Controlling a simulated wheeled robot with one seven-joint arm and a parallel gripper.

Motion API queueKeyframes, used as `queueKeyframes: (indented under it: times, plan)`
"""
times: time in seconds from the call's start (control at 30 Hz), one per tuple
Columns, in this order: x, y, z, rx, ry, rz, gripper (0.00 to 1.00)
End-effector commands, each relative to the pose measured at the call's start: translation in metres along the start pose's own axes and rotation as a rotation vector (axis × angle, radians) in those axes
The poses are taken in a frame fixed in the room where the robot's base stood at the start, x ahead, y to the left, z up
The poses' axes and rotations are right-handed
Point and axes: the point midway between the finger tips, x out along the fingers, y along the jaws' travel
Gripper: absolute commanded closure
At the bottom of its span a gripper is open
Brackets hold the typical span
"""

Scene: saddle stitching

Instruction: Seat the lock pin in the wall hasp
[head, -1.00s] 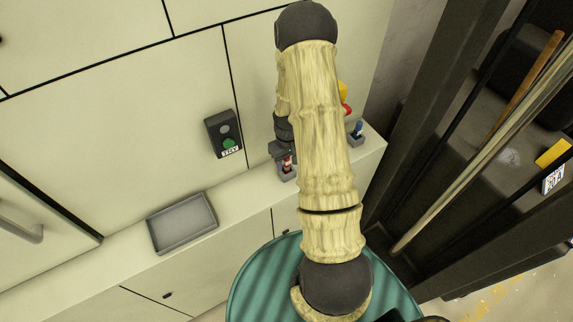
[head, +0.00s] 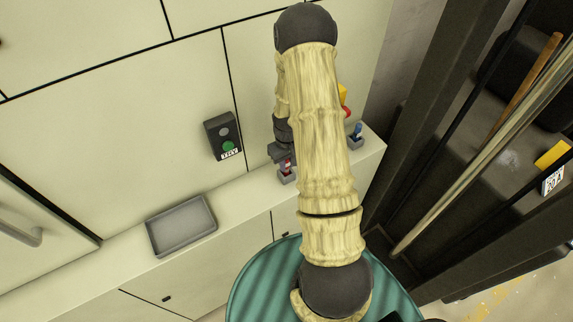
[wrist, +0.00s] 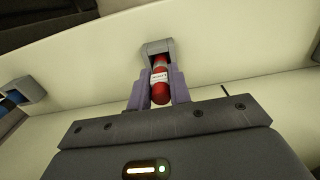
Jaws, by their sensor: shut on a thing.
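A red pin with a white label (wrist: 160,78) is between the two purple fingers of my gripper (wrist: 157,92) in the wrist view. The gripper is shut on it. The pin's far end meets a grey holder block (wrist: 157,47); I cannot tell how deep it sits. In the head view the pin (head: 287,165) shows small, just above its block (head: 287,178) on the ledge, with my gripper (head: 284,155) at it. A yellow and red fitting (head: 344,98) on the wall is mostly hidden behind my arm; I cannot tell whether it is the hasp.
A blue pin (head: 357,130) stands in another grey block to the right, also at the wrist view's left edge (wrist: 14,97). A grey tray (head: 181,226) lies on the ledge at left. A dark box with a green button (head: 223,136) is on the wall. The ledge between is clear.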

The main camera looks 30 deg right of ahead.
Motion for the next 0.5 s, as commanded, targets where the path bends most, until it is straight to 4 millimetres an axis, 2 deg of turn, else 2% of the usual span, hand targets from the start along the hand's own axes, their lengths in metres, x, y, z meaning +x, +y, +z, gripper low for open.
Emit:
queueKeyframes:
  times: [0.23,0.5]
  plan:
    - [-0.023,0.000,-0.001,0.000,0.005,0.001,1.00]
    - [-0.067,0.001,-0.001,0.001,0.005,0.002,1.00]
